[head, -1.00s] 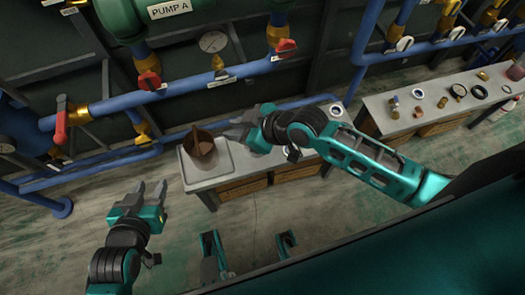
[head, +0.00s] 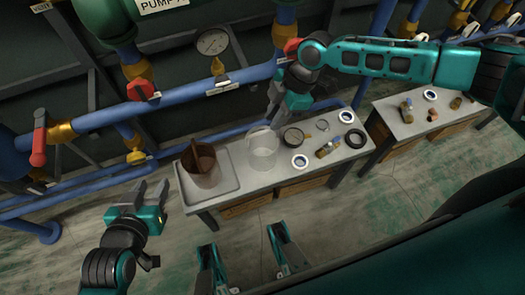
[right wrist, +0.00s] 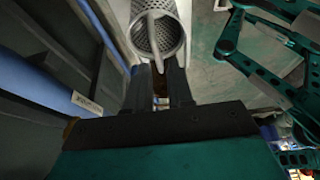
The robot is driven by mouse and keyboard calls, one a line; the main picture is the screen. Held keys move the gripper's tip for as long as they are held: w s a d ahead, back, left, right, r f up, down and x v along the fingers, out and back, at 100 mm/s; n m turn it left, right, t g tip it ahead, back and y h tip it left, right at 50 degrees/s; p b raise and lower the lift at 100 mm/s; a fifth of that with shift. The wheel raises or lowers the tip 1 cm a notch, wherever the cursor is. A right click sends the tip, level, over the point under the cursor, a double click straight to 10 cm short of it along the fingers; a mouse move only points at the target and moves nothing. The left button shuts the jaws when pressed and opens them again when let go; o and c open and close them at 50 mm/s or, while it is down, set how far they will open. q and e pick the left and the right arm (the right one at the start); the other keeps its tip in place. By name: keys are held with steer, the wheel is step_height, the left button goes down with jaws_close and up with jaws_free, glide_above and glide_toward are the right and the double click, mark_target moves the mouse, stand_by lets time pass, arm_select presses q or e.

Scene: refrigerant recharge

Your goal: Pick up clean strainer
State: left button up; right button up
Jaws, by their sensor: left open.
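The clean strainer, a pale mesh basket (head: 262,148), stands upright on the near bench, just right of the tray. In the right wrist view its perforated basket (right wrist: 158,38) lies just beyond my fingertips, with its thin handle reaching down toward the gap between them. My right gripper (head: 273,106) is above and slightly behind the strainer in the head view. Its fingers (right wrist: 159,75) are apart in the wrist view, and I see no grip on the handle. My left gripper (head: 152,187) is open and empty, low at the left, off the bench.
A brown, dirty-looking strainer (head: 201,166) stands in the grey tray (head: 227,190). Blue pipes (head: 195,101) with valves run behind the bench.

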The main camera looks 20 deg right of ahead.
mark_target(266, 132)
steer(key=x, duration=0.3)
steer(key=shift+a+f+b, duration=0.15)
steer(key=shift+f+b, duration=0.1)
steer(key=shift+b, duration=0.05)
steer(key=x, duration=0.2)
steer(key=b+x, duration=0.1)
steer(key=x, duration=0.2)
steer(key=shift+w+a, duration=0.2)
steer(key=shift+a, duration=0.15)
steer(key=shift+c, duration=0.4)
jaws_close()
